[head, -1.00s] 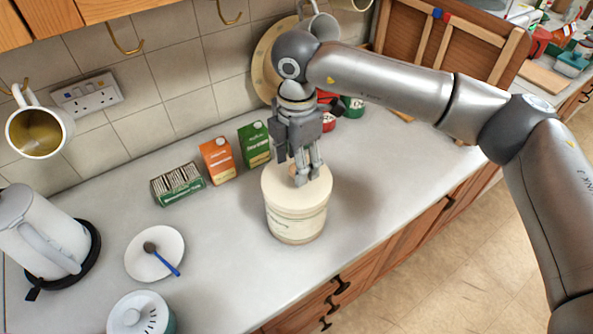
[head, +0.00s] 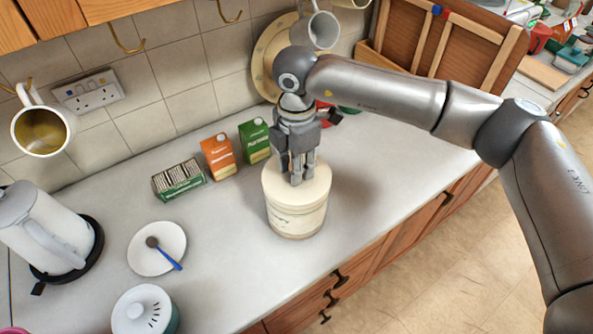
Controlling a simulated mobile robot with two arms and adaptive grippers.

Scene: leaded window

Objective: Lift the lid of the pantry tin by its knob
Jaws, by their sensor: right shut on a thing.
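The cream pantry tin (head: 297,221) stands upright on the worktop near its front edge. Its round pale lid (head: 318,188) sits on top, and I see no clear gap between lid and tin. My right gripper (head: 303,178) points down over the middle of the lid, shut on the knob. The fingers hide the knob. My left gripper is not in view.
An orange carton (head: 218,157), a green carton (head: 255,141) and a box of sachets (head: 179,181) stand behind and left. A saucer with a spoon (head: 150,260), a kettle (head: 45,232) and a white-lidded pot (head: 142,313) are further left. Mugs hang above.

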